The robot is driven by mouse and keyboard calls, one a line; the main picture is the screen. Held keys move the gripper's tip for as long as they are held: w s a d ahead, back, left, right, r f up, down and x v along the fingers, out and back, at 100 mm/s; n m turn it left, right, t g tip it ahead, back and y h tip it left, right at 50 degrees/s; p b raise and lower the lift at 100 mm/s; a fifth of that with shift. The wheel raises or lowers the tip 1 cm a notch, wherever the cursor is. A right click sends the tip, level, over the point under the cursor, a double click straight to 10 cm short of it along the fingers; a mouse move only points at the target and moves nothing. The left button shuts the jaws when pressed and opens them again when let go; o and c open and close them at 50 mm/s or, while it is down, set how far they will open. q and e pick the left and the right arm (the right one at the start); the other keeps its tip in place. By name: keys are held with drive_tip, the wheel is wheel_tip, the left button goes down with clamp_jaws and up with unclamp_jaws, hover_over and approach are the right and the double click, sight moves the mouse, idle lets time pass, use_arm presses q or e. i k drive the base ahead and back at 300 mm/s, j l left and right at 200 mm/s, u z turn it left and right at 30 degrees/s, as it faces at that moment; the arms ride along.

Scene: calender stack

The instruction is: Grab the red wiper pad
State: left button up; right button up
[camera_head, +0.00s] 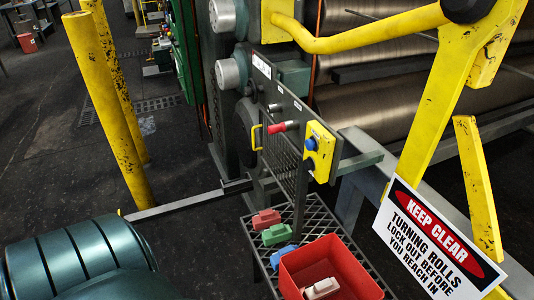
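The red wiper pad (265,219) lies on a dark metal grating shelf (318,221) at the lower middle of the head view. It is a small block with a raised part on top. A green pad (276,234) and a blue pad (283,257) lie in a row nearer to me on the same shelf. A red open bin (354,268) stands to their right, with a pale pad (321,288) inside it. Neither of my grippers is in view, so nothing is seen touching the red pad.
A dark upright panel (300,185) with a yellow control box (321,152) stands close behind the pads. A white warning sign (432,240) and yellow guard bars (480,190) are at right. Yellow posts (105,107) and a ribbed dark green body (75,255) are at left.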

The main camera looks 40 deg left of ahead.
sight(266, 219)
drive_tip(key=k+u, duration=0.15)
drive_tip(key=u, duration=0.25)
drive_tip(key=k+u, duration=0.1)
drive_tip(key=u, duration=0.35)
drive_tip(key=i+j+u, duration=0.2)
drive_tip(key=u, duration=0.2)
drive_tip(key=i, duration=0.2)
drive_tip(key=k, duration=0.5)
drive_tip(key=i+j+z, duration=0.1)
drive_tip(key=z, duration=0.3)
drive_tip(key=j+z, duration=0.1)
drive_tip(key=z, duration=0.3)
drive_tip(key=i+j+z, duration=0.1)
drive_tip(key=z, duration=0.25)
drive_tip(key=j+z, duration=0.4)
drive_tip(key=j, duration=0.45)
drive_tip(key=j+z, duration=0.35)
drive_tip(key=j, duration=1.65)
